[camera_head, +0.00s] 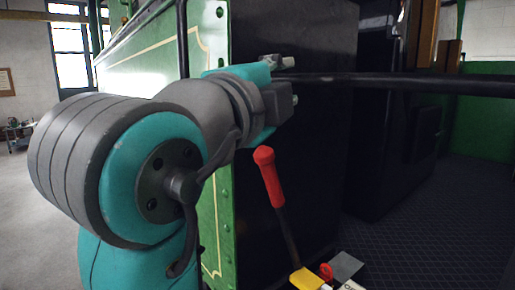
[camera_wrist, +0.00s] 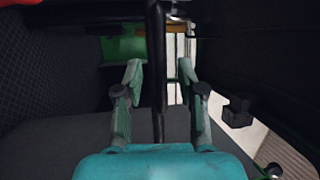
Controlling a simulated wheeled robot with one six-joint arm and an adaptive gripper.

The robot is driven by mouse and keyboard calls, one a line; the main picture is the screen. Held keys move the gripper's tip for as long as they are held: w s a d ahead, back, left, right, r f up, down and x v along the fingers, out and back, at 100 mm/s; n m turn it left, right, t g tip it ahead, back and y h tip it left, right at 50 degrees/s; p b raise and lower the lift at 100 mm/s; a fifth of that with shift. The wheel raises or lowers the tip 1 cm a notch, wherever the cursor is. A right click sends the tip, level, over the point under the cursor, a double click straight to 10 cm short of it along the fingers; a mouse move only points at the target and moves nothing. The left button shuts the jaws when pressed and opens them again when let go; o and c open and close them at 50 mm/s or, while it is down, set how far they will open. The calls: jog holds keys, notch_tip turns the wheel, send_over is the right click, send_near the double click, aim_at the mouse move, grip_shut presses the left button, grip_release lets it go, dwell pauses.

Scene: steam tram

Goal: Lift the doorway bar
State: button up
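The doorway bar (camera_head: 400,82) is a long black bar, roughly level, running from beside my gripper to the right edge of the head view. In the wrist view the bar (camera_wrist: 156,50) runs up and down the picture, between my two fingers. My gripper (camera_head: 284,80) is at the bar's left part, beside the green panel's edge. In the wrist view my gripper (camera_wrist: 159,72) is open, with a gap showing on each side of the bar. The bar's left end is hidden behind my gripper and arm in the head view.
A green panel (camera_head: 217,150) with cream lining stands behind my arm. A red-handled lever (camera_head: 268,175) rises below the bar, with a yellow part (camera_head: 305,279) near its base. A dark cabinet (camera_head: 295,150) stands behind. Dark patterned floor (camera_head: 445,225) is open at right.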

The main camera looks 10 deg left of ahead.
jog(key=v, duration=0.7)
jog(key=w+a+f+n+t, duration=0.1)
jog(key=w+f+n, duration=0.3)
jog(key=f, duration=0.3)
jog(key=shift+y, duration=0.4)
